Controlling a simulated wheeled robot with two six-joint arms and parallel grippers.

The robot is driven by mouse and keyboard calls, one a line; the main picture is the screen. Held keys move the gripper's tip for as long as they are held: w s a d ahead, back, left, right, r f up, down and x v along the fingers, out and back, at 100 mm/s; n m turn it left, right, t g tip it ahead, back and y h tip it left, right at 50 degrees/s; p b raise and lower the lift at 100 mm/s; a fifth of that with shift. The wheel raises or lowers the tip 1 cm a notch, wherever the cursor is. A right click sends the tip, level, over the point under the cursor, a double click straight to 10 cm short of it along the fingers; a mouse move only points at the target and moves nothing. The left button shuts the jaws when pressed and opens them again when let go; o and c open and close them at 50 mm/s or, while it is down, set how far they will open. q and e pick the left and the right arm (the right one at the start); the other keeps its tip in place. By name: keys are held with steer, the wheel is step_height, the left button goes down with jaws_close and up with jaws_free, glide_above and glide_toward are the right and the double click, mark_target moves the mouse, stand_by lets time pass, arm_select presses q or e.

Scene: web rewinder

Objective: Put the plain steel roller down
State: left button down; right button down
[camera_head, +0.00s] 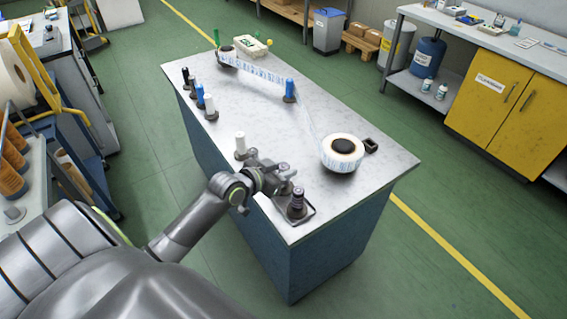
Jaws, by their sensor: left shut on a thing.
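My left gripper (280,178) is over the near left edge of the steel-topped table (262,125). It is shut on a small grey piece, which I take for the plain steel roller (286,187); the gripper hides most of it. Whether the roller touches the tabletop cannot be told. Just in front of the gripper, a dark roller (297,203) stands upright in a shallow tray (307,215) at the table's near corner. A white roller (240,146) stands upright just behind the gripper. My right gripper is not in view.
A label roll (342,152) lies at the table's right, its web running past a blue roller (289,90) to a far roll (226,55). Several blue, white and dark rollers (209,107) stand along the left edge. The table's middle is clear.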

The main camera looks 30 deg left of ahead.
arm_select(q)
steer(key=shift+w+f, duration=0.1)
steer(key=shift+f, duration=0.7)
steer(key=c, duration=1.4)
jaws_free()
steer(key=shift+f, duration=0.25)
steer(key=o, duration=0.3)
steer(key=shift+s+r, duration=0.1)
steer(key=shift+s, duration=0.1)
steer(key=v, duration=1.2)
